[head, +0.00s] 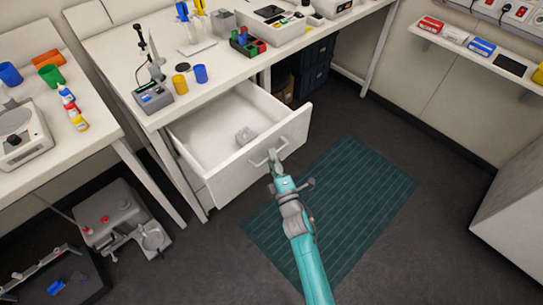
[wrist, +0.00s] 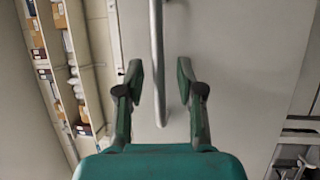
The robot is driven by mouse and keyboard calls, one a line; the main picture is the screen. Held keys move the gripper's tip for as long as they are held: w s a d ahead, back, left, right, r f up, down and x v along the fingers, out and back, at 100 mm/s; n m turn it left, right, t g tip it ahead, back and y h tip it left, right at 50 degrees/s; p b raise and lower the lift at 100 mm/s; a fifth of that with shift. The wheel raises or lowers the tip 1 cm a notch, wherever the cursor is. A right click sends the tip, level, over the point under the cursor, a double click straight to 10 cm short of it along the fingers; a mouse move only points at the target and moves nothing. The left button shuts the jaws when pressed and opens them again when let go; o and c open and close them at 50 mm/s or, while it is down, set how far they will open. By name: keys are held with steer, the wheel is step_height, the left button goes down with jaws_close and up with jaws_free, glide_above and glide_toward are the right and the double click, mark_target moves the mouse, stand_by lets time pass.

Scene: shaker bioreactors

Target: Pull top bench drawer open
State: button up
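The top bench drawer (head: 232,178) is pulled well out from under the white bench in the head view. Its white inside is visible, with a small grey object (head: 245,135) in it. The bar handle (head: 262,160) is on the drawer front. My gripper (head: 274,167) is at the handle. In the wrist view, the handle bar (wrist: 157,45) runs between the two fingers of my gripper (wrist: 159,72). The fingers stand apart, with a visible gap on each side of the bar. The drawer front (wrist: 240,70) fills much of that view.
The bench top (head: 115,55) above carries instruments, a yellow pot and a blue cup. A green mat (head: 350,205) lies on the clear floor in front. A grey device (head: 125,220) stands on the floor at left. A white cabinet (head: 515,215) is at right.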

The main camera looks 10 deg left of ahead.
steer(key=v, duration=1.1)
steer(key=s+d+m+h, duration=0.3)
steer(key=s+d+m, duration=0.3)
steer(key=s, duration=0.4)
steer(key=s+d+m+h, duration=0.2)
steer(key=s+d+m, duration=0.3)
steer(key=s+d, duration=0.4)
steer(key=s+d+r+m+g+h, duration=0.1)
steer(key=s+d+r+m, duration=0.1)
steer(key=s, duration=0.4)
steer(key=s+d+r+m+h, duration=0.2)
steer(key=s+r+m, duration=0.3)
steer(key=s+m, duration=0.1)
steer(key=s+d+r+m+g+h, duration=0.1)
steer(key=s+d+r+m, duration=0.1)
steer(key=s+r+m, duration=0.2)
steer(key=s, duration=0.3)
steer(key=shift+s+g+h, duration=0.3)
steer(key=shift+s, duration=0.1)
